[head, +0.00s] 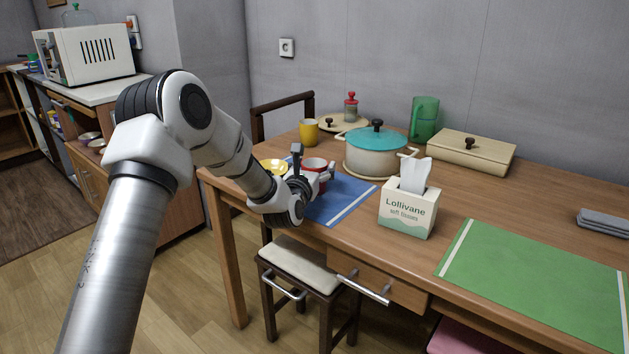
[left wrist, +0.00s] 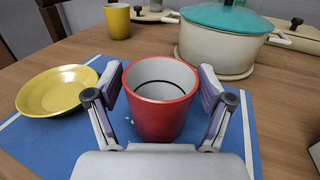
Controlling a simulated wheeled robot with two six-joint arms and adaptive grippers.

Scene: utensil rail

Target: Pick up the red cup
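The red cup (head: 314,163) stands upright on the blue placemat (head: 340,200) near the table's left end. In the left wrist view the red cup (left wrist: 160,118) is empty, with a pale inside. My left gripper (left wrist: 160,74) has one finger on each side of the cup, with a narrow gap to its wall. In the head view the left gripper (head: 312,180) partly covers the cup. My right gripper is in neither view.
A yellow plate (left wrist: 55,92) lies left of the cup. A yellow mug (head: 309,132), a teal-lidded pot (head: 374,158) and a tissue box (head: 408,210) stand nearby. A green placemat (head: 540,285) lies bare at the right.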

